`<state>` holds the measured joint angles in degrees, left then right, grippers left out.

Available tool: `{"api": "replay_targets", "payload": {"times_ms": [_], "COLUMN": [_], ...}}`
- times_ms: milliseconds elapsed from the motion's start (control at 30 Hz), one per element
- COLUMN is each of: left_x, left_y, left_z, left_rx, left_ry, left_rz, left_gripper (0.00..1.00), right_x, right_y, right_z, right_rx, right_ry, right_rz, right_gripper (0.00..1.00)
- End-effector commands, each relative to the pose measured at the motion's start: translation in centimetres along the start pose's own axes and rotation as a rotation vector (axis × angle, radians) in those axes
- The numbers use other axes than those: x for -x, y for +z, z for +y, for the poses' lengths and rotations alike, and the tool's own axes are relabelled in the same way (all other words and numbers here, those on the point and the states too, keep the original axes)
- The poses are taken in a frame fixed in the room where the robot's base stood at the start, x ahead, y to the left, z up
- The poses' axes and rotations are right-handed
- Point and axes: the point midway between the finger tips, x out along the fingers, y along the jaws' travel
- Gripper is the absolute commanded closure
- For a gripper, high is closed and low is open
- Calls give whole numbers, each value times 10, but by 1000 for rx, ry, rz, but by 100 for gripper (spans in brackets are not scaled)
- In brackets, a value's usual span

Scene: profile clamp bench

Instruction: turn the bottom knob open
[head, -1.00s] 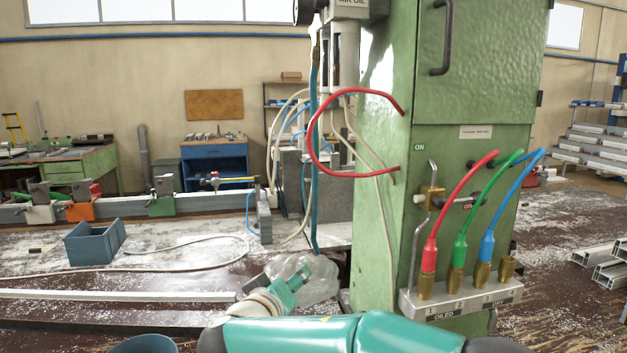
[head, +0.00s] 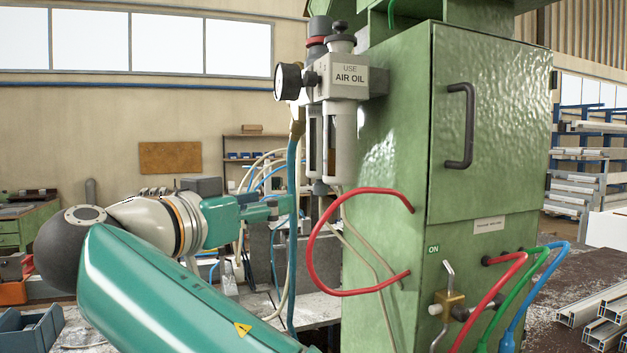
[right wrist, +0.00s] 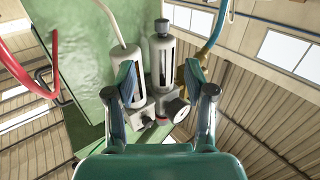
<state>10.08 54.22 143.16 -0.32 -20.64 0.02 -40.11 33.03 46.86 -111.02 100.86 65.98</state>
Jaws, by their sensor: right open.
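The air-oil unit (head: 345,76) hangs on the left side of the green cabinet, with two bowls below it. A small dark knob (head: 321,188) sits at the bottom end of the left bowl (head: 314,140). In the right wrist view the unit appears upside down, and the dark knob (right wrist: 162,26) is at the upper end of its bowl. My right gripper (head: 282,208) is left of the bowls at about the knob's height. In the right wrist view my right gripper (right wrist: 160,73) is open, its fingers either side of the bowls in the picture; contact cannot be told. My left gripper is not in view.
A blue hose (head: 292,230) hangs close to my right gripper's tips. A red hose (head: 345,291) loops from the green cabinet (head: 490,130) below the unit. A pressure gauge (head: 288,81) sticks out left. A brass valve (head: 449,304) is on the cabinet front.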

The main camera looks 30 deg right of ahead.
Motion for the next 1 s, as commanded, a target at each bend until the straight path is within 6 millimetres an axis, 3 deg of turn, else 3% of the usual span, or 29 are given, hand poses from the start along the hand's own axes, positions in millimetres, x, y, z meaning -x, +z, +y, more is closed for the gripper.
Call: {"api": "replay_targets", "payload": {"times_ms": [267,733,1000], "left_x": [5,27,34], "left_y": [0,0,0], "left_z": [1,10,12], "left_rx": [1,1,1], "left_ry": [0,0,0], "left_rz": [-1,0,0], "left_gripper": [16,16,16], "right_x": [-33,-130,-158], "right_y": [-1,-2,0], "right_z": [-4,-7,-8], "right_rx": [1,2,2], "right_ry": [-8,-11,-15], "right_rz": [0,1,1], "right_gripper": [46,46,46]}}
